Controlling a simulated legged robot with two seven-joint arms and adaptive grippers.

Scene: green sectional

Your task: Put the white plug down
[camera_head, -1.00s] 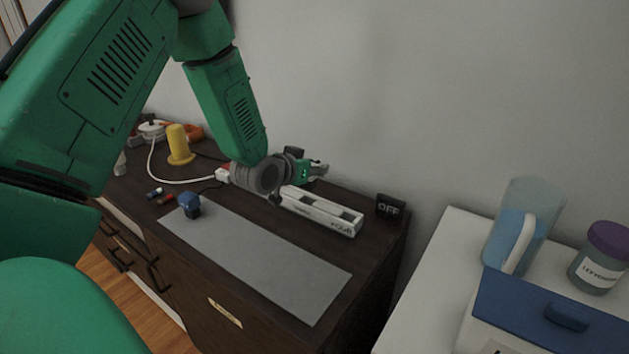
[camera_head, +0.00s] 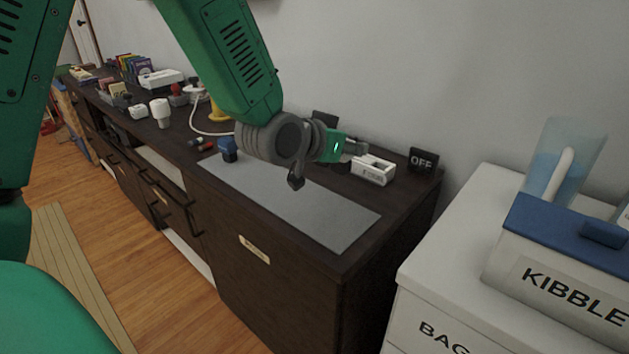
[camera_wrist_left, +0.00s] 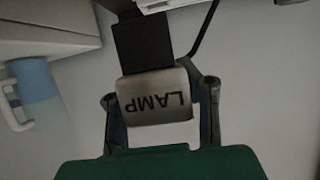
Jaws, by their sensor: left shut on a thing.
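My left gripper (camera_head: 355,149) is over the back of the dark cabinet top, beside the white power strip (camera_head: 373,170), which it partly hides. In the wrist view the left gripper (camera_wrist_left: 158,103) has one finger on each side of a pale block marked LAMP (camera_wrist_left: 155,88), which looks like the white plug, and is shut on it. The lettering appears upside down. In the head view the plug is too small and covered to make out. I cannot tell whether it touches the strip or the cabinet top. My right gripper is not in view.
A grey mat (camera_head: 300,205) lies bare along the cabinet's front. A black OFF block (camera_head: 423,160) stands right of the strip. A blue object (camera_head: 228,148) is at the mat's left end. A white cabinet with a KIBBLE box (camera_head: 565,270) stands at right.

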